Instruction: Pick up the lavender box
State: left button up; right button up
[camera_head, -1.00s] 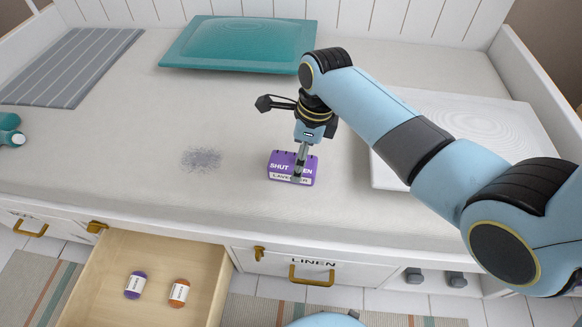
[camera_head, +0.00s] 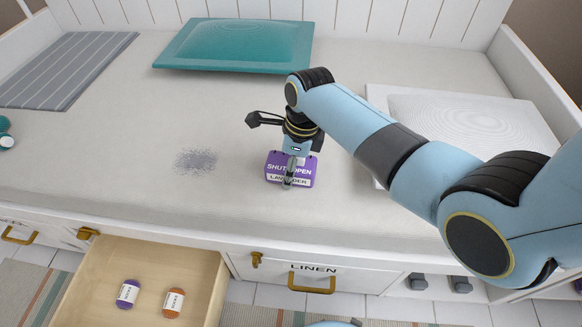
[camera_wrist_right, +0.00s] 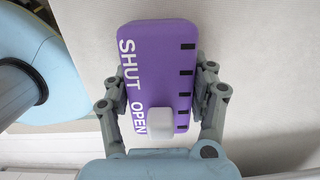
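The lavender box (camera_head: 304,165) is a purple block marked SHUT and OPEN, with a white LAVENDER label on its front. It is on or just above the pale bed-like surface, at the middle; the head view does not settle which. It also shows in the right wrist view (camera_wrist_right: 160,60), with a white knob on its face. My right gripper (camera_head: 288,182) reaches down over it. In the wrist view the gripper's fingers (camera_wrist_right: 158,92) lie against its two long sides, shut on it. My left gripper is out of view.
An open drawer (camera_head: 195,262) below holds a purple roll (camera_head: 127,293) and an orange roll (camera_head: 173,303). A teal cushion (camera_head: 240,45) lies behind, a white one (camera_head: 470,115) at right, a striped grey mat (camera_head: 65,70) at left. A dark speckled patch (camera_head: 196,161) marks the surface.

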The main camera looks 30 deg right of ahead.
jog(key=c, duration=0.6)
